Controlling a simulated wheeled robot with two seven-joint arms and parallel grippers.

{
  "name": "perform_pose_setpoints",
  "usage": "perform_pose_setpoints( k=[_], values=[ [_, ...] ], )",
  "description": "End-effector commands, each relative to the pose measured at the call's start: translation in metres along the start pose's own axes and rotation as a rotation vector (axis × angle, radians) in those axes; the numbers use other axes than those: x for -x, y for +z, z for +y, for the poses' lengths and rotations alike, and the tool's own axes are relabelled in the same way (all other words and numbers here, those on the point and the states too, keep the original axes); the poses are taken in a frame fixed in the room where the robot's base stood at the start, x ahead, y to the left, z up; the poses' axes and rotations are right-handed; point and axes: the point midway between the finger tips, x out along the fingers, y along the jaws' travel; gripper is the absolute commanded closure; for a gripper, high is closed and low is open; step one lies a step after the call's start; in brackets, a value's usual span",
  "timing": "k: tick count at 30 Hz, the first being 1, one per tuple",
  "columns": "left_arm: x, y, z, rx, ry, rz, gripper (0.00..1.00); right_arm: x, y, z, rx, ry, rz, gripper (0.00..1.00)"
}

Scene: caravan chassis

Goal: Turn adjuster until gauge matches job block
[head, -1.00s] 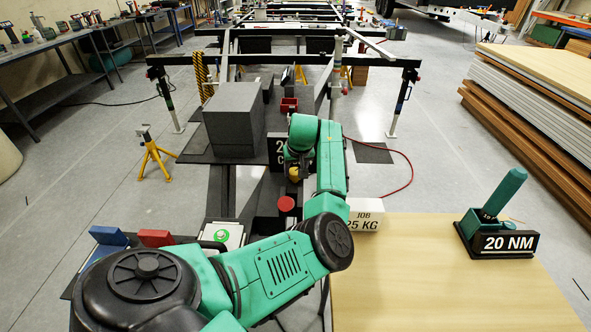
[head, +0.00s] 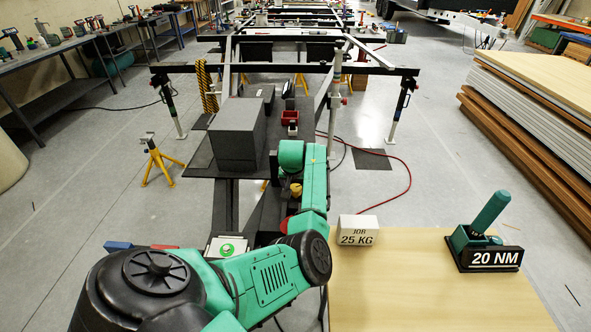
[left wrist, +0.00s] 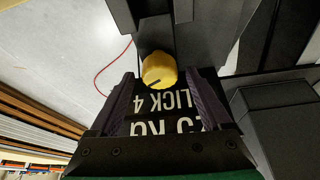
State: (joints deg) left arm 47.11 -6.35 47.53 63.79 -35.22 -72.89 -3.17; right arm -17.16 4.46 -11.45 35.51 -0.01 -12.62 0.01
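The yellow adjuster knob (left wrist: 158,68), with a dark mark on its face, shows in the left wrist view and in the head view (head: 296,189). My left gripper (left wrist: 160,74) is open, its two fingers on either side of the knob with gaps visible. A black gauge plate (left wrist: 165,108) with upside-down white text lies below the knob in the picture. It shows "LICK 4" and a kg figure ending in 5, partly hidden by the fingers. The white job block (head: 358,231) reads "JOB 25 KG" on the wooden table. My right gripper is out of view.
A green tool with a "20 NM" sign (head: 490,259) stands on the wooden table (head: 430,300). A large dark grey box (head: 237,133) stands on the chassis left of my arm. A green button (head: 227,249) is at the lower left. A red hose lies on the floor.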

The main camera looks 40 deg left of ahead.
Motion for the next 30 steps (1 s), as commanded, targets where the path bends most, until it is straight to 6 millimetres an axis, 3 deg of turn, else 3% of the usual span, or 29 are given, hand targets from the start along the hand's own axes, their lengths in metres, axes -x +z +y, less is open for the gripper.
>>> perform_pose_setpoints(
  k=[9,13,17,24,30],
  values=[
    [0.001,0.0,0.0,0.001,0.0,-0.001,0.16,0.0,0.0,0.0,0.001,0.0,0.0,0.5],
    [0.013,-0.001,0.0,0.001,-0.001,0.001,0.16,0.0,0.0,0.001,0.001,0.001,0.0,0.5],
    [0.041,-0.001,0.001,0.002,0.0,0.003,0.16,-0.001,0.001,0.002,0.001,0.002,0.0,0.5],
    [0.11,0.0,0.001,0.002,0.001,0.004,0.16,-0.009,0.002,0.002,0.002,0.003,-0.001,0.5],
    [0.142,0.0,0.0,0.002,0.0,0.0,0.16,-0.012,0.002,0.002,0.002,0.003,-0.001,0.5]
  ],
)
